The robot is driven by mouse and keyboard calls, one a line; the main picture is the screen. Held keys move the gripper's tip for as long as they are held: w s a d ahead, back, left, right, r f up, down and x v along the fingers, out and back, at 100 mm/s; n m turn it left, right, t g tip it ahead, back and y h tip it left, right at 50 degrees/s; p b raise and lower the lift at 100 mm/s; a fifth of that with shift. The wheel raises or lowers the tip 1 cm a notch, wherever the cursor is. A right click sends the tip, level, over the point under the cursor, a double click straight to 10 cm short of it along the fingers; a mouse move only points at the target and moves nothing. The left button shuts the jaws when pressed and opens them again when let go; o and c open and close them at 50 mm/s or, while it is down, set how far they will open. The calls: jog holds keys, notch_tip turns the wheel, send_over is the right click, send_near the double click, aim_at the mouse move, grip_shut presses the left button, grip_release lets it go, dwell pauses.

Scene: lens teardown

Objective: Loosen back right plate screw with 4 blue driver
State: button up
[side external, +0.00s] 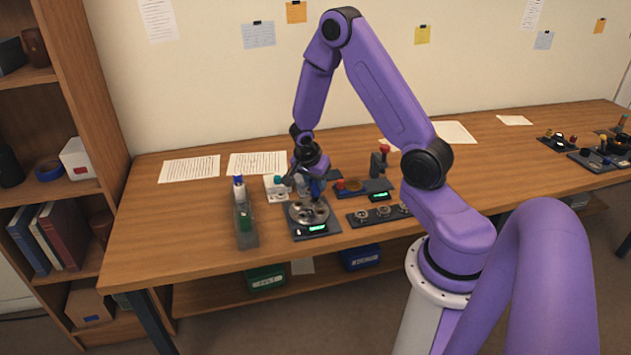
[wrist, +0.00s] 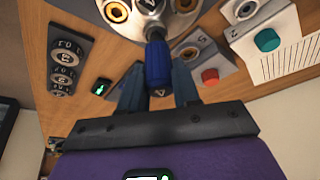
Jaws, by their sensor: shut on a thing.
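The blue driver (wrist: 158,62) is between the fingers of my gripper (wrist: 158,88) in the wrist view. My gripper is shut on its handle. The driver's shaft points away from my gripper to the round metal lens plate (wrist: 187,22). Whether its tip sits in a screw is too small to tell. In the side view my gripper (side external: 309,184) is right above the lens plate (side external: 299,217), which lies on a dark base with a green display (side external: 317,229). The screw heads are hidden or too small to make out there.
Papers (side external: 190,169) lie at the back left.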

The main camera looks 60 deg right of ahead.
jog(key=n+t, duration=0.1)
jog(key=n, duration=0.2)
dwell(0.4)
jog(key=n+t, duration=0.1)
jog(key=n, duration=0.1)
jog(key=shift+n+y, duration=0.3)
jog(key=shift+r, duration=0.85)
jog(key=shift+r, duration=1.5)
